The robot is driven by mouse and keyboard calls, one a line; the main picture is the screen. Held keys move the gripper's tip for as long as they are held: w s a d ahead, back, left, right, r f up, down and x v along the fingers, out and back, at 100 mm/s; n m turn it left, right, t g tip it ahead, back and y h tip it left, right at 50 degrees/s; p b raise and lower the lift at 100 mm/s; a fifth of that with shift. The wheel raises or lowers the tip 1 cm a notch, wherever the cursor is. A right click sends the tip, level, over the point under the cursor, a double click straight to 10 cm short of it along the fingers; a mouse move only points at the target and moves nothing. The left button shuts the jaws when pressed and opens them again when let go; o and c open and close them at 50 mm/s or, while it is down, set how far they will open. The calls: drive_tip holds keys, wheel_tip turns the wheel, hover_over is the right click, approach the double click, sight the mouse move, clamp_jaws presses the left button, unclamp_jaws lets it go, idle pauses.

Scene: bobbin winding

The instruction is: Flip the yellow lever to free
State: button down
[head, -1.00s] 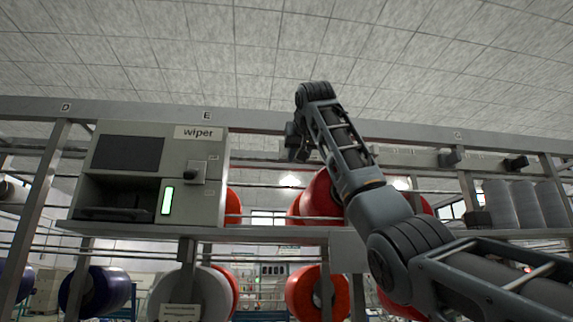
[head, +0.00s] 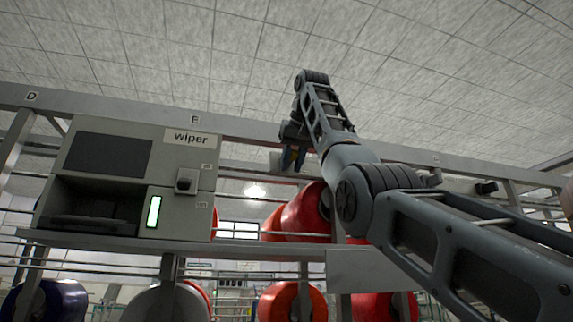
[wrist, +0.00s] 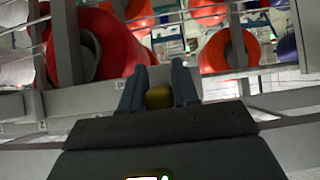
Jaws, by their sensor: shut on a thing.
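The yellow lever (wrist: 158,97) shows as a short ochre block between my two blue-grey fingers in the wrist view. My gripper (wrist: 157,88) is shut on it. Only the lever's end shows; its base and pivot are hidden, so I cannot tell which position it is in. In the head view my gripper (head: 293,158) points down at the upper rail, right of the wiper box, beside a small grey plate (head: 280,161). A little yellow-brown shows at the fingers there.
The grey wiper box (head: 185,155) with a dark screen and a lit green strip stands left of my gripper. Red bobbins (head: 302,214) sit just below and behind it. Thin horizontal rods cross the frame. Above the top rail (head: 250,129) is open room.

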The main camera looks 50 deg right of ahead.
idle(0.3)
drive_tip(key=c, duration=0.9)
unclamp_jaws()
drive_tip(key=shift+r, duration=0.1)
